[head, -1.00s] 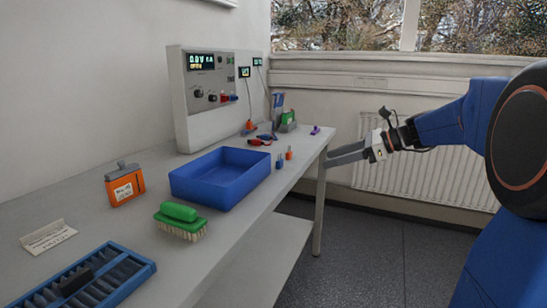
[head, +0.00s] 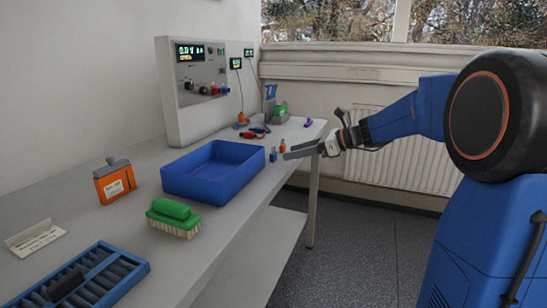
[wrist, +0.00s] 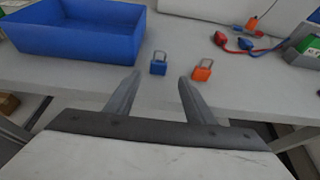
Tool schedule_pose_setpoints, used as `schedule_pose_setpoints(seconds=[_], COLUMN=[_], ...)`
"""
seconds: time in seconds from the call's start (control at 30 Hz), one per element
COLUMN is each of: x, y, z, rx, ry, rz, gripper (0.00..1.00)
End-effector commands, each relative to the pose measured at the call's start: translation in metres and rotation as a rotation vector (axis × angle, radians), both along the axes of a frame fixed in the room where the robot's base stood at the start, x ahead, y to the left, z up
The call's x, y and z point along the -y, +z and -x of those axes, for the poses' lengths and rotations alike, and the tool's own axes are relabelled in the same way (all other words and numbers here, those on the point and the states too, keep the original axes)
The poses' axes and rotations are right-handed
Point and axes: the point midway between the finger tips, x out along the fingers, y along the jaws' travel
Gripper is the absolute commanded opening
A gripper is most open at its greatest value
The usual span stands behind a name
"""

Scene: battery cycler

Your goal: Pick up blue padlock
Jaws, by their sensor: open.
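The blue padlock (wrist: 158,65) stands on the table with its grey shackle up, to the right of the blue bin in the wrist view. It also shows small in the head view (head: 273,155). An orange padlock (wrist: 203,70) stands a little to its right. My gripper (wrist: 158,75) is open and empty; in the wrist view the blue padlock appears between its two fingertips, beyond them, with no contact visible. In the head view my gripper (head: 290,154) reaches the table's right edge from the right. Its exact height above the table is hard to tell.
A blue bin (head: 188,184) stands left of the padlocks. Red and blue leads (wrist: 245,43) lie behind them, by the cycler (head: 170,95). A green brush (head: 174,222), an orange battery (head: 120,184) and a blue slotted tray (head: 138,277) are nearer.

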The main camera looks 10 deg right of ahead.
Motion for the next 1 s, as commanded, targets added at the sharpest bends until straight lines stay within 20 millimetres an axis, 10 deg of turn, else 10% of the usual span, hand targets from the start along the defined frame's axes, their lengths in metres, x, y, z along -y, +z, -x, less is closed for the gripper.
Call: schedule_pose_setpoints(seconds=[0.87, 1.0], x=[-0.046, -0.046], y=[-0.019, -0.019], z=[-0.029, -0.029], rx=[0.0, 0.0], ry=[-0.001, -0.001], rz=[0.0, 0.0], gripper=[0.48, 0.15])
